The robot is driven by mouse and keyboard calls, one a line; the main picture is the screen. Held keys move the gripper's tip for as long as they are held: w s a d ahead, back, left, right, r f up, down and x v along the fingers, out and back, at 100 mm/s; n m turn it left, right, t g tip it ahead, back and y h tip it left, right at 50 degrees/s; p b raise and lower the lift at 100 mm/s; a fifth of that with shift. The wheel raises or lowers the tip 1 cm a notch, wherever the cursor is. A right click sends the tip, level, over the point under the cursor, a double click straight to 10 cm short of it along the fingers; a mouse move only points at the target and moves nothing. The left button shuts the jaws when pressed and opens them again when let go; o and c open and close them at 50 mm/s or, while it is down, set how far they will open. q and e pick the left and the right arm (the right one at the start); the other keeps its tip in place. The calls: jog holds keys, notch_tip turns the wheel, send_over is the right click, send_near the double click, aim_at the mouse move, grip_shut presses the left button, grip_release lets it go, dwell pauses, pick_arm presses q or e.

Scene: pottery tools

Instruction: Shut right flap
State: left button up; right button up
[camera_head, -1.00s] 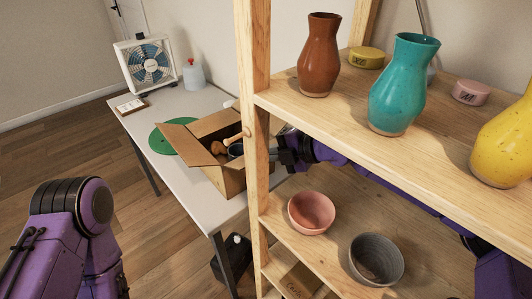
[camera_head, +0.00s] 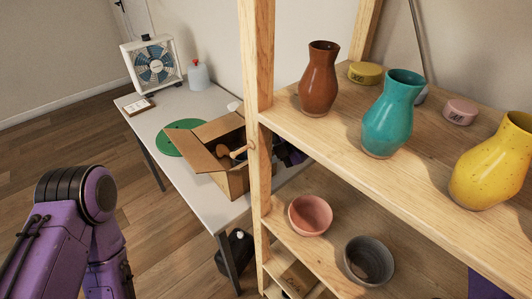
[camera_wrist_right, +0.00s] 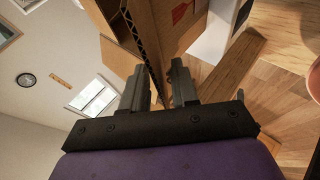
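An open cardboard box (camera_head: 238,182) stands on the white table, partly behind the shelf post. Its left flap (camera_head: 203,158) is folded outward. The right side of the box and its flap are hidden by the post in the head view. My left gripper is out of view.
The wooden shelf post (camera_head: 257,100) stands close to the box. The shelf holds a brown vase (camera_head: 319,80), a teal vase (camera_head: 391,115), a yellow vase (camera_head: 492,165), a pink bowl (camera_head: 310,215) and a grey bowl (camera_head: 369,261). A green disc (camera_head: 180,138) and fan (camera_head: 154,65) are on the table (camera_head: 200,205).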

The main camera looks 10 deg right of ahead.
jog(key=shift+d, duration=0.15)
jog(key=s+d+b, duration=0.4)
jog(key=s+d, duration=0.1)
jog(key=d, duration=0.6)
jog(key=shift+s+d+r+b, duration=0.15)
jog(key=shift+s+r+b, duration=0.2)
jog(key=shift+r+b, duration=0.05)
